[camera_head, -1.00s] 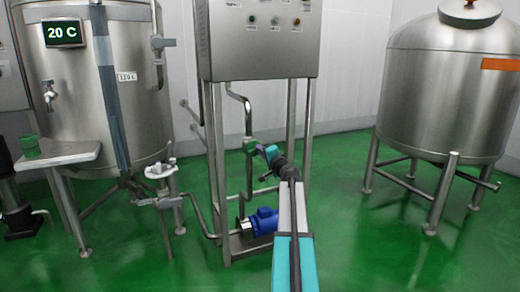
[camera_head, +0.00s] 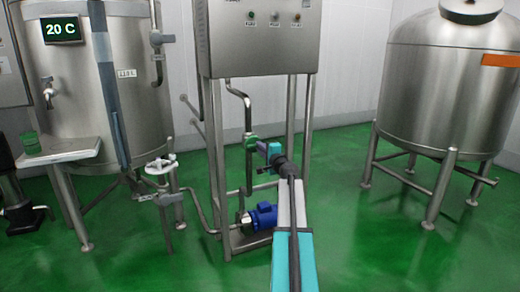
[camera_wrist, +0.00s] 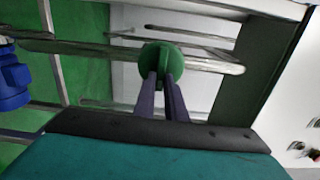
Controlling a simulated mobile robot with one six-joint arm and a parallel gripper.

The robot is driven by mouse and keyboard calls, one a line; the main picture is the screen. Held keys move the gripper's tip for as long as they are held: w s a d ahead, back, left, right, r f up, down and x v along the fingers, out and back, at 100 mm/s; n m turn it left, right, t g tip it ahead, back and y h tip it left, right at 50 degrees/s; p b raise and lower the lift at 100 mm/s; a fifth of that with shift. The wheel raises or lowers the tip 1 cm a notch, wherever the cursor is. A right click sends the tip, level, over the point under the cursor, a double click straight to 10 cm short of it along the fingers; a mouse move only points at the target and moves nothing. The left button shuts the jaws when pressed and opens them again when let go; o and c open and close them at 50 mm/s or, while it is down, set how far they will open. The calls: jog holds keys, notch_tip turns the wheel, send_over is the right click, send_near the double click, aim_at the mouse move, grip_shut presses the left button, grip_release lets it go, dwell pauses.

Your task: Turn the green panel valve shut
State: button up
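The green panel valve (camera_head: 251,142) sits on the vertical steel pipe below the control cabinet. In the wrist view the valve (camera_wrist: 160,62) is a round green knob in front of a pipe that runs across the picture. My gripper (camera_head: 260,146) reaches it from the right in the head view. In the wrist view both dark purple fingers of my gripper (camera_wrist: 160,76) overlap the lower half of the knob, close together with a narrow gap. They appear shut on it. The fingertips hide part of the knob.
The grey control cabinet (camera_head: 258,40) stands above the valve on a steel frame (camera_head: 215,160). A blue pump (camera_head: 262,217) sits low in the frame. A white handwheel valve (camera_head: 160,164) is at left. Steel tanks stand left (camera_head: 72,105) and right (camera_head: 445,90). Green floor lies open at right.

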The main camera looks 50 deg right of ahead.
jog(key=o, duration=0.3)
jog(key=shift+w+a, duration=0.1)
jog(key=shift+w, duration=0.05)
jog(key=shift+o, duration=0.4)
jog(key=shift+s, duration=0.2)
jog(key=p+v, duration=0.2)
jog(key=v, duration=1.1)
jog(key=shift+s, duration=0.25)
jog(key=shift+a, duration=0.1)
